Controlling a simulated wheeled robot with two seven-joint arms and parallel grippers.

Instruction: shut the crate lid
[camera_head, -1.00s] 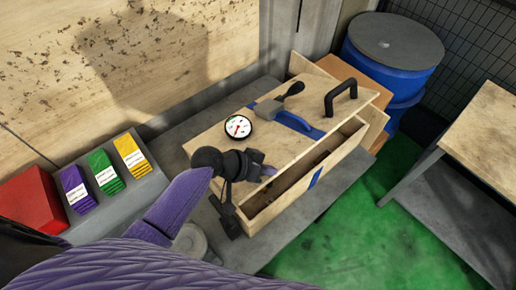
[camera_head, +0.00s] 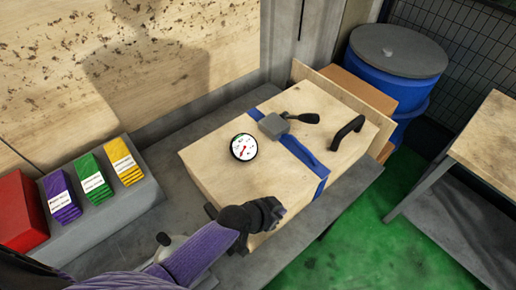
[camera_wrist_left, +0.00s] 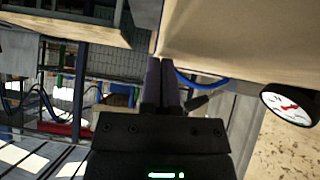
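The wooden crate (camera_head: 313,205) sits on the grey bench. Its lid (camera_head: 215,168) lies over the top, and I see no open gap along the visible front edge. A blue strap (camera_head: 300,152), a grey clamp with a black lever (camera_head: 275,125) and a black handle (camera_head: 347,132) are on it. My left gripper (camera_head: 272,212) is at the crate's near front edge. In the left wrist view its fingers (camera_wrist_left: 163,82) are together with nothing between them, next to the wooden panel (camera_wrist_left: 240,30). My right gripper is out of view.
A round dial gauge (camera_head: 243,147) is on the lid. Purple, green and yellow packs (camera_head: 93,180) and a red box (camera_head: 20,205) stand at the left. A blue drum (camera_head: 395,70) is behind right. A table (camera_head: 490,140) stands right, with green floor between.

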